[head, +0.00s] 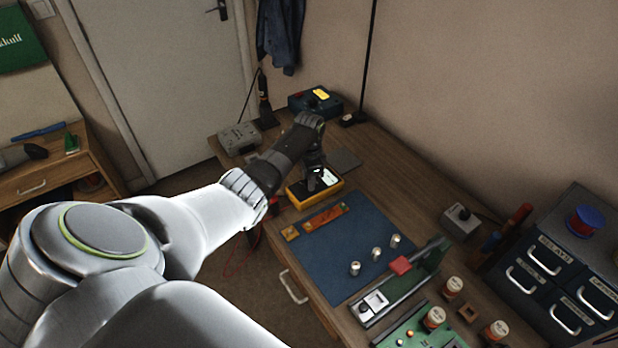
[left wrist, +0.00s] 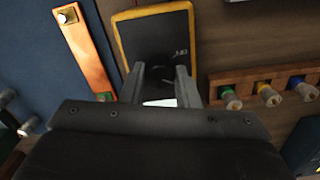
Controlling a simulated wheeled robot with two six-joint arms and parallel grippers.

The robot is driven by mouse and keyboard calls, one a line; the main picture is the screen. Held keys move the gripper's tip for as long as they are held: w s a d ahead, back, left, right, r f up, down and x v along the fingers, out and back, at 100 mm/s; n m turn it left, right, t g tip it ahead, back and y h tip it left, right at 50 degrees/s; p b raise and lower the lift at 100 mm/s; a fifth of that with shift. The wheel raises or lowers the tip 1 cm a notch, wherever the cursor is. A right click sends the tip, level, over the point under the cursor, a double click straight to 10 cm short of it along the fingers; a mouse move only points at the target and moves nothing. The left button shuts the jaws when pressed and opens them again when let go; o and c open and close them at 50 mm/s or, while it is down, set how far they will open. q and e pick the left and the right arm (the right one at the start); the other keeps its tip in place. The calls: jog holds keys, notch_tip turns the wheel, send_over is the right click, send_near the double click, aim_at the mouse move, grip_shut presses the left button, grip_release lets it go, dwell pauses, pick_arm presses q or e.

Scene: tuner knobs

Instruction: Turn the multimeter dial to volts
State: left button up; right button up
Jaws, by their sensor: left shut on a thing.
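The multimeter (head: 300,195) is a yellow-edged dark box lying on the workbench, behind the blue mat. It also shows in the left wrist view (left wrist: 125,35), with its dark face toward me and a round dial (left wrist: 163,72) low on that face. My left gripper (head: 317,180) is over the multimeter. In the left wrist view its two fingers (left wrist: 160,82) point at the face, one on each side of the dial, and are shut on it. The dial's pointer and its marks are too dark and small to read. My right gripper is in neither view.
The blue mat (head: 335,250) bears several small metal knobs and an orange strip (head: 324,217). In the left wrist view a wooden rack (left wrist: 225,80) of coloured plugs is right of the multimeter. A grey box (head: 239,138) and a blue device (head: 300,104) stand behind.

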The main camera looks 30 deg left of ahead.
pick_arm(q)
jog(key=shift+w+r, duration=0.1)
jog(key=shift+w, duration=0.05)
jog(key=o, duration=1)
jog(key=shift+c, duration=0.2)
notch_tip(320, 180, up, 17)
jog(key=shift+r+b, duration=0.15)
jog(key=shift+b, duration=0.3)
